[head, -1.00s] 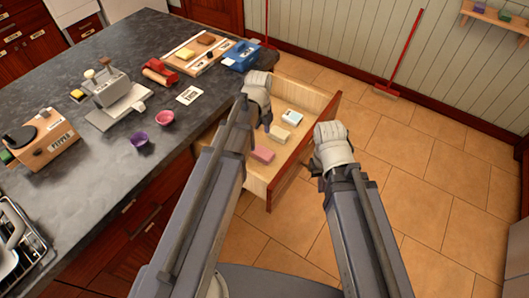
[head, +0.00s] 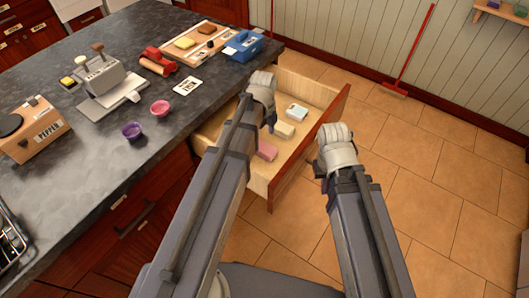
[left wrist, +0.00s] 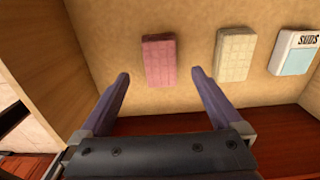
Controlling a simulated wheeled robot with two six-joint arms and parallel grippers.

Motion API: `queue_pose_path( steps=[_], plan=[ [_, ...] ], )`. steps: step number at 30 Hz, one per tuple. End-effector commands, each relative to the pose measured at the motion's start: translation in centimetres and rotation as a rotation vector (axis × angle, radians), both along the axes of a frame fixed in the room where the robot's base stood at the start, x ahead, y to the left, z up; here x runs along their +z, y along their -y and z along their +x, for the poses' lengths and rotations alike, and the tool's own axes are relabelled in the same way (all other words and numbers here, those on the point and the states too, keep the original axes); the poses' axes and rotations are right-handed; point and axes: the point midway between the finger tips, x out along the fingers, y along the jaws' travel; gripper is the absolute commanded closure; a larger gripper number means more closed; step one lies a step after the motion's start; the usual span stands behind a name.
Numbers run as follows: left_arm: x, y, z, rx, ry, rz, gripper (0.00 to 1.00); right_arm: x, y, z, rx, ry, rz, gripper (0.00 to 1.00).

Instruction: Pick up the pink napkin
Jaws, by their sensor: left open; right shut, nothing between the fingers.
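The pink napkin (head: 266,151) lies folded on the floor of the open wooden drawer (head: 318,124), at its near left end. In the left wrist view the pink napkin (left wrist: 159,61) sits ahead of the space between my left fingertips, apart from them. My left gripper (left wrist: 160,78) is open and empty above the drawer. In the head view my left gripper (head: 268,120) is mostly hidden behind its own wrist. My right gripper (head: 318,172) is at the drawer's outer right side; its fingers barely show, with nothing seen in them.
A cream folded cloth (left wrist: 236,55) lies just right of the napkin, and a white and blue SUDS packet (left wrist: 296,52) beyond it.

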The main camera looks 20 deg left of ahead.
Motion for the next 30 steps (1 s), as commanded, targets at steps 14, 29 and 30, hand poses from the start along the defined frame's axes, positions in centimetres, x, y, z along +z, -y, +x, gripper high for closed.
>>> queue_pose_path(
  steps=[14, 29, 30],
  plan=[
    [-4.0, 0.3, -0.1, 0.000, 0.000, 0.000, 0.00, -4.0, 0.0, 0.0, 0.001, 0.000, 0.000, 1.00],
    [-5.1, 0.2, 0.0, 0.000, 0.000, 0.000, 0.09, -5.1, 0.0, 0.0, 0.001, 0.000, 0.000, 1.00],
    [-5.1, 0.2, 0.0, 0.000, 0.000, 0.000, 0.14, -5.1, 0.0, 0.0, 0.001, 0.000, 0.000, 1.00]
  ],
)
